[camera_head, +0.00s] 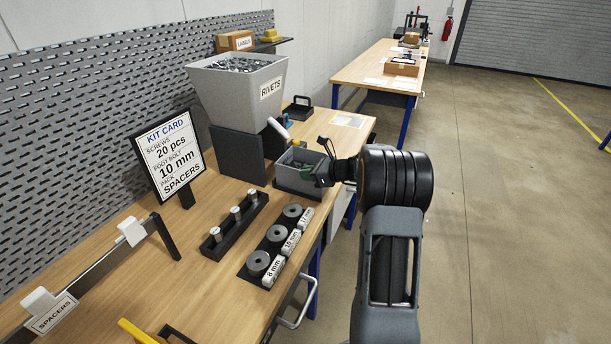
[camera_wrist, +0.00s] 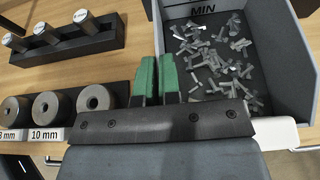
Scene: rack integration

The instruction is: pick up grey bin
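The grey bin (camera_head: 293,179) is an open box at the workbench's right edge, below the large hopper. The wrist view shows the bin (camera_wrist: 302,62) at upper right, with many small metal screws or bolts inside and a "MIN" mark on its inner wall. My gripper (camera_head: 318,173) is at the bin's right side in the head view. In the wrist view, the green fingers of my gripper (camera_wrist: 157,77) stand close together, one on each side of the bin's near-left wall, with only a thin gap. They look closed on that wall; the contact itself is partly hidden.
A hopper marked "RIVETS" (camera_head: 236,92) stands behind the bin. A black rack with metal pins (camera_head: 235,226) and labelled spacers (camera_head: 277,236) lie to the left. A kit card (camera_head: 168,152) stands farther left. Open floor (camera_head: 510,220) is to the right.

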